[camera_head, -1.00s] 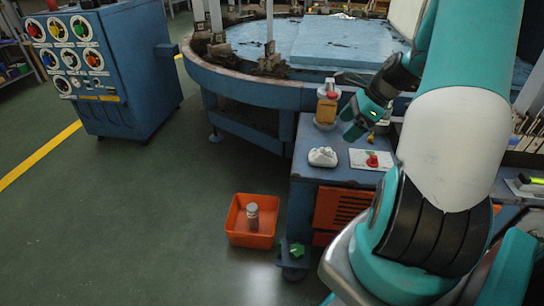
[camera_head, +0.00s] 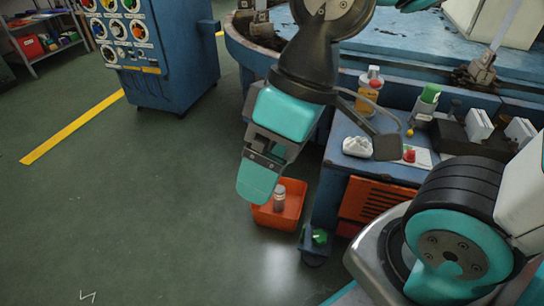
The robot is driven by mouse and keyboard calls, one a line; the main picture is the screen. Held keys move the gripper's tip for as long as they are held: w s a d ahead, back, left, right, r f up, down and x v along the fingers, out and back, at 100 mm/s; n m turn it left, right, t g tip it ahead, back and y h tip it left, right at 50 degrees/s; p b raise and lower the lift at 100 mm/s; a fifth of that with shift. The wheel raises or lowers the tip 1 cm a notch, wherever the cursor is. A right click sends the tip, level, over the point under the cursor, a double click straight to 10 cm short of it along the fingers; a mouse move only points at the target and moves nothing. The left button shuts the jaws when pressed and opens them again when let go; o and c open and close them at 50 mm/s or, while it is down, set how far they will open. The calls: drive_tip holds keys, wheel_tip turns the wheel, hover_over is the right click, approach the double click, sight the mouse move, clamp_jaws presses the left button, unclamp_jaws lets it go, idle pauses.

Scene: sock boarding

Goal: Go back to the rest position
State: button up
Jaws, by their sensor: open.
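My gripper (camera_head: 264,168) hangs from the arm near the middle of the head view, pointing down, with teal and dark grey parts. It is open and nothing shows between its jaws. It appears in front of the orange bin (camera_head: 268,220) on the floor and the left end of the blue workbench (camera_head: 335,155); its height above them is hard to tell. It hides part of the bin. A grey can (camera_head: 279,197) stands in the bin.
A bottle with orange contents (camera_head: 369,85), a white lumpy item (camera_head: 357,147) and a red knob (camera_head: 409,156) are on the bench. A green-topped container (camera_head: 427,98) stands behind. A blue control cabinet (camera_head: 160,55) is at upper left. The left floor is open.

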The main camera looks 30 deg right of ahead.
wheel_tip(320, 180, up, 35)
drive_tip(key=p, duration=3.4)
drive_tip(key=shift+p, duration=0.4)
